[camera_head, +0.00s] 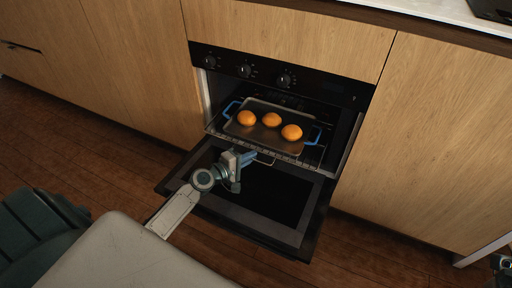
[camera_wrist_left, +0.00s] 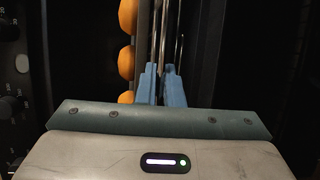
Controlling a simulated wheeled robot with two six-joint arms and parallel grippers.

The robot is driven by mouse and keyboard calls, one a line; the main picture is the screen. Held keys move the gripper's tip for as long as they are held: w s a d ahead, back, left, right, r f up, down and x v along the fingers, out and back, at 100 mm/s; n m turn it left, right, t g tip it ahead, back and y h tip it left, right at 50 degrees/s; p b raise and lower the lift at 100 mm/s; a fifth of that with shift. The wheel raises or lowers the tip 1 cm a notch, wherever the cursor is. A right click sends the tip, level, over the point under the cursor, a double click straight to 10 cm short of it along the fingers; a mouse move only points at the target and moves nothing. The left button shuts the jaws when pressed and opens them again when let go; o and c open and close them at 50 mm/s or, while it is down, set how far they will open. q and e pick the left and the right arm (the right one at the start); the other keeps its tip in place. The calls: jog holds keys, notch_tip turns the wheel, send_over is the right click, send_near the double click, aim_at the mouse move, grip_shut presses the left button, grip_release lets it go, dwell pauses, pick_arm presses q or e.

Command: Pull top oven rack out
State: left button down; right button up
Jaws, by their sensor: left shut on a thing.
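The oven (camera_head: 284,80) is set in the wooden cabinets with its door (camera_head: 250,195) folded down. A wire oven rack (camera_head: 311,157) sits inside, its front edge showing above the open door. My left gripper (camera_head: 251,157) is at the middle of the rack's front edge, its blue fingers shut on the front wire. In the left wrist view the fingers (camera_wrist_left: 162,78) close around the thin rack wires (camera_wrist_left: 163,35). Whether another rack lies below is hidden in shadow.
Three round orange items (camera_head: 271,119) sit on the tray. Several knobs (camera_head: 245,71) line the panel above. Wooden cabinets (camera_head: 430,130) flank the oven. The wooden floor (camera_head: 375,250) is clear right of the door. A dark part, perhaps of my right arm, shows at the lower right edge.

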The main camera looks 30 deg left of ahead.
pick_arm(q)
jog(key=s, duration=0.6)
jog(key=shift+s+d+f+b, duration=0.1)
jog(key=shift+s+d+b, duration=0.1)
jog(key=shift+b, duration=0.15)
jog(key=shift+s, duration=0.9)
jog(key=c, duration=1.6)
grip_release()
